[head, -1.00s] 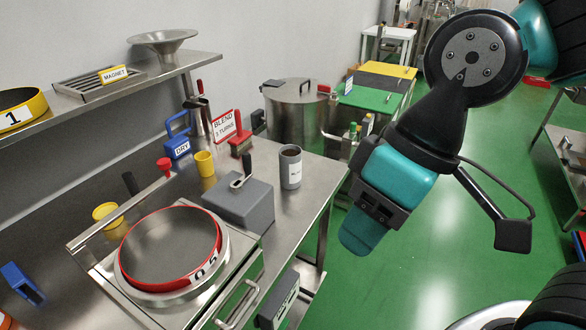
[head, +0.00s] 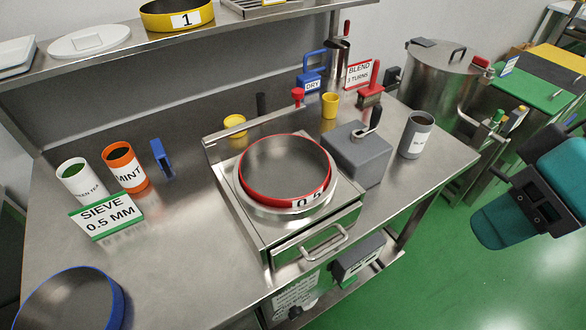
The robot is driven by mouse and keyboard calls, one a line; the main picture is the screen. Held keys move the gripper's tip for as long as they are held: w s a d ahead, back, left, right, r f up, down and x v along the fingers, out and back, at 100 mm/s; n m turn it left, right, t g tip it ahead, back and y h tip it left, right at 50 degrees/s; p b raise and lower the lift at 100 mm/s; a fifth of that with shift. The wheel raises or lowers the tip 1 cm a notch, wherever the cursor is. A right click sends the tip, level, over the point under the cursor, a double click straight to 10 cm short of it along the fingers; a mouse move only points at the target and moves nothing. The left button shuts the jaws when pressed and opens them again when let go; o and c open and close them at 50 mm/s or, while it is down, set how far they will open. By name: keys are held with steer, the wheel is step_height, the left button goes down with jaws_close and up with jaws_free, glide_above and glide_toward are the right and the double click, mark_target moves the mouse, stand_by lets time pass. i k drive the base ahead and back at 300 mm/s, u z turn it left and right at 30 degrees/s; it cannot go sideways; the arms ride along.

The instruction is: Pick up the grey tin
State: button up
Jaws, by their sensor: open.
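The grey tin (head: 416,135) stands upright on the steel bench, right of the grey block and near the bench's right side. It is a dark grey cylinder with an open top and a white label, only partly readable. My gripper (head: 500,222) is at the right edge of the head view, beyond the bench's edge and over the green floor. It is open, apart from the tin and with nothing seen in it. Its fingers are hard to make out from this angle.
A red-rimmed sieve (head: 286,170) sits left of that. A red-handled stamp (head: 370,92) and steel pot (head: 440,75) are behind. Bare bench lies in front of the tin.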

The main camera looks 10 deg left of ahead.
mark_target(418, 129)
steer(key=u, duration=0.15)
steer(key=k, duration=0.4)
steer(key=z, duration=1.45)
steer(key=i, duration=1.3)
steer(key=u, duration=0.7)
steer(key=i, duration=0.5)
steer(key=u, duration=0.45)
